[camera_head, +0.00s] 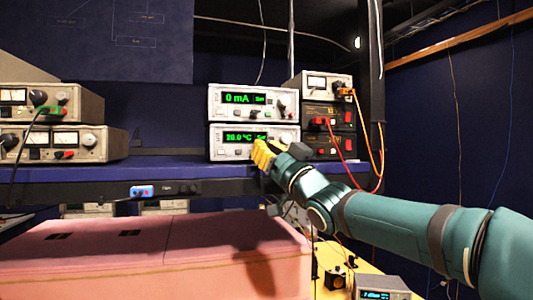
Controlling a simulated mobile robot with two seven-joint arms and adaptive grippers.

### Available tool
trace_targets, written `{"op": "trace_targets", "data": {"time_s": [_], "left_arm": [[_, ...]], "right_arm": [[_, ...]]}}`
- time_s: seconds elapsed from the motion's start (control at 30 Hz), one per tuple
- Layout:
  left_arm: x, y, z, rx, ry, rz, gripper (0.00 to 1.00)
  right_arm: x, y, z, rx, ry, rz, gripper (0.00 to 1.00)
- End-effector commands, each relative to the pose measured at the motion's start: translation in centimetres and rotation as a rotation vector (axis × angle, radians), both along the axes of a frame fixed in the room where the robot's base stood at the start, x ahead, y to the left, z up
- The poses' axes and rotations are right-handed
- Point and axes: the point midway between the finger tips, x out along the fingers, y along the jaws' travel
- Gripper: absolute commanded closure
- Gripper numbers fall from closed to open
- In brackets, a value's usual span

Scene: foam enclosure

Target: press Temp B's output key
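Two white instruments are stacked on the shelf. The lower one (222,147) has a green display reading about 20.0 °C, so it looks like a temperature controller. I cannot read a "Temp B" label on it. The upper one (218,107) reads 0 mA. My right gripper (263,155) has yellow fingertips and is in front of the lower right part of the temperature unit. It hides that part of the panel, and I cannot make out the output key. Whether the tips touch the panel, or are open or shut, is unclear. My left gripper is out of view.
More instruments (88,144) stand on the shelf at left, and others (325,85) at right with red and orange cables (368,130) hanging down. A large pink foam box (130,245) lies below the shelf edge (90,187). A small display unit (383,287) sits at lower right.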

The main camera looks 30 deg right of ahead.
Motion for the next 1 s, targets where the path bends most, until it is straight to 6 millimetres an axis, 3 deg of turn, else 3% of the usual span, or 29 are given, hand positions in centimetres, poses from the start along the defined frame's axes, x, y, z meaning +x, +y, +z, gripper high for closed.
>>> {"op": "trace_targets", "data": {"time_s": [1.0], "left_arm": [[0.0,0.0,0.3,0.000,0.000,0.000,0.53]], "right_arm": [[1.2,-0.3,-0.1,0.000,0.002,-0.001,1.00]]}}
